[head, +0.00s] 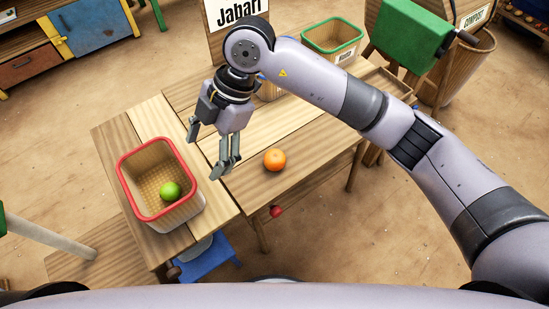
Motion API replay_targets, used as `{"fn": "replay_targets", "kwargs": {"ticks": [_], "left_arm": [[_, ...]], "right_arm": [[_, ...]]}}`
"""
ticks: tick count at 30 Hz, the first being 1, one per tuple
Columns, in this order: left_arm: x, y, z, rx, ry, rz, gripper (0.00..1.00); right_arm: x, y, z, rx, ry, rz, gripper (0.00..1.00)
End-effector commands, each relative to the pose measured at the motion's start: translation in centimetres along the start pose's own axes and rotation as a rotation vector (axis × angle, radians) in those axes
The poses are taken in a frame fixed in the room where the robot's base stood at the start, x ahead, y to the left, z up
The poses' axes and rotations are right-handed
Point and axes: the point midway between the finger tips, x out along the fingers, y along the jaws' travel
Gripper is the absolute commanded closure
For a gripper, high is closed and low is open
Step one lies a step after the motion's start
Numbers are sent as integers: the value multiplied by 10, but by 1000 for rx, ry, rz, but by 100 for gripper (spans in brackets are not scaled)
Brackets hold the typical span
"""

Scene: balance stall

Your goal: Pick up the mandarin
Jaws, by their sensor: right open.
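The mandarin (274,160) is a round orange fruit resting on the wooden table (250,190), right of the red-rimmed basket. My right gripper (209,158) hangs over the table between that basket and the mandarin, fingers pointing down. It is open and empty, to the left of the mandarin and apart from it. My left gripper is not in the head view.
The red-rimmed basket (125,183) on the left holds a green fruit (170,191). A green-rimmed basket (333,35) stands at the back right, near a "Jahari" sign (238,12). A compost bin (466,70) stands beyond. Bare tabletop surrounds the mandarin.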

Motion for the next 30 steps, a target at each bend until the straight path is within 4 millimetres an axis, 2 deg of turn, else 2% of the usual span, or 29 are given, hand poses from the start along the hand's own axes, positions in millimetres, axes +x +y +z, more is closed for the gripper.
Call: {"fn": "replay_targets", "kwargs": {"ticks": [1, 4, 6, 8, 11, 14, 24, 30], "left_arm": [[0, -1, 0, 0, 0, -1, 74], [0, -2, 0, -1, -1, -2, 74], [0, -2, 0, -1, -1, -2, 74], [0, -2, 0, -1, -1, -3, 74], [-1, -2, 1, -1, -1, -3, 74], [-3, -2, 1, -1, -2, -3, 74], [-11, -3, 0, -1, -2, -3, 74], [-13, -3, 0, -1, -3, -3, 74]], "right_arm": [[-10, -1, 27, 58, -145, -29, 30], [-33, -5, 70, 182, -382, -62, 30], [-48, -8, 89, 248, -497, -68, 30], [-57, -10, 99, 288, -563, -70, 30], [-61, -12, 111, 324, -616, -71, 30], [-50, -16, 120, 330, -624, -74, 30], [10, -28, 160, 327, -618, -74, 30], [30, -31, 174, 325, -618, -71, 30]]}}
